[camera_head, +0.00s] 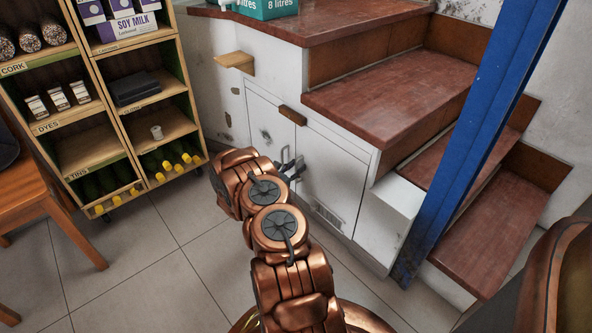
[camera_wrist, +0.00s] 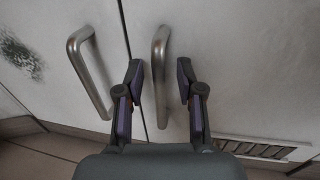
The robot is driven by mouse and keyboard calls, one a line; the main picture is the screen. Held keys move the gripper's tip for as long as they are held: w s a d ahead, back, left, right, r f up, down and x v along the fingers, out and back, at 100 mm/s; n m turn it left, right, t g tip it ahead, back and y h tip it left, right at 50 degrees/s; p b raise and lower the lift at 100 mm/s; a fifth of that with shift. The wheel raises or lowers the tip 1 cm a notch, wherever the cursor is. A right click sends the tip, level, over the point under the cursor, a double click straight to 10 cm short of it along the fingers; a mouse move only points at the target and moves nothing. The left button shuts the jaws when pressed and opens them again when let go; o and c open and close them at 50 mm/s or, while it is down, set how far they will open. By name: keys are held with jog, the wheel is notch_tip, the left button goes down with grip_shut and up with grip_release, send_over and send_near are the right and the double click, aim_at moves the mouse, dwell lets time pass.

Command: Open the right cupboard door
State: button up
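The right cupboard door (camera_head: 335,185) is white and looks shut, under the red-brown stair block. In the wrist view, it fills the right part (camera_wrist: 245,60), with a vent grille at its foot. Its metal bar handle (camera_wrist: 160,65) stands upright near the seam between the doors. My gripper (camera_wrist: 160,80) is open, with one finger on each side of this handle and visible gaps on both sides. Whether the handle is deep between the fingers is unclear. The left door (camera_wrist: 40,50) has its own bar handle (camera_wrist: 88,70). In the head view, my gripper (camera_head: 292,168) is in front of the doors, partly hidden by my arm.
A blue post (camera_head: 470,140) stands right of the cupboard, before the steps (camera_head: 490,225). A wooden shelf unit (camera_head: 110,110) with goods stands at left, and a wooden chair (camera_head: 40,195) at far left. Tiled floor (camera_head: 150,270) is clear between them and my arm.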

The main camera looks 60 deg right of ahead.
jog(key=shift+d, duration=0.15)
jog(key=shift+c, duration=0.2)
grip_shut()
dwell(0.5)
